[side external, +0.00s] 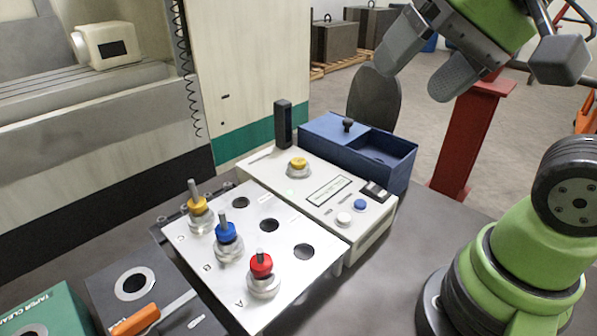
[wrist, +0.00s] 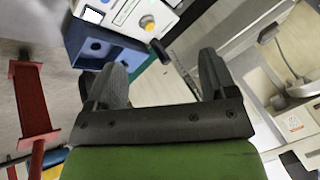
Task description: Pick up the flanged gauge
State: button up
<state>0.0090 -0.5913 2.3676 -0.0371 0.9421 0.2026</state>
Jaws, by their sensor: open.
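Three gauges stand on a white plate (side external: 300,275) in the side external view: one with a red collar (side external: 262,268), one with a blue collar (side external: 227,238) and one with a yellow collar (side external: 198,211). Each has a thin pin on top and a wide clear or metallic base. I cannot tell which is the flanged gauge. A short yellow-topped piece (side external: 298,165) sits on the white instrument box; it also shows in the wrist view (wrist: 147,22). My gripper (side external: 410,80) is open and empty, high above and right of the bench; its fingers show in the wrist view (wrist: 162,66).
The white instrument box (side external: 327,225) has buttons and a black post (side external: 283,124). A blue bin (side external: 345,158) stands behind it. An orange-handled tool (side external: 136,320) lies at the front left. The plate's right side has several empty dark holes. A red stand (side external: 465,135) rises behind.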

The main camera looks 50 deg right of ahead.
jog(key=w+d+m+g, duration=0.2)
jog(key=w+m, duration=0.5)
jog(key=w, duration=0.2)
jog(key=m+g+h, duration=0.2)
jog(key=m+g, duration=0.3)
jog(key=m, duration=1)
send_over(298, 160)
jog(key=f, duration=1.9)
jog(key=shift+s+d+f, duration=0.15)
jog(key=shift+d, duration=0.05)
jog(key=f, duration=0.5)
jog(key=shift+a+f, duration=0.25)
jog(key=shift+f, duration=0.1)
jog(key=shift+c, duration=0.2)
jog(key=c, duration=1.3)
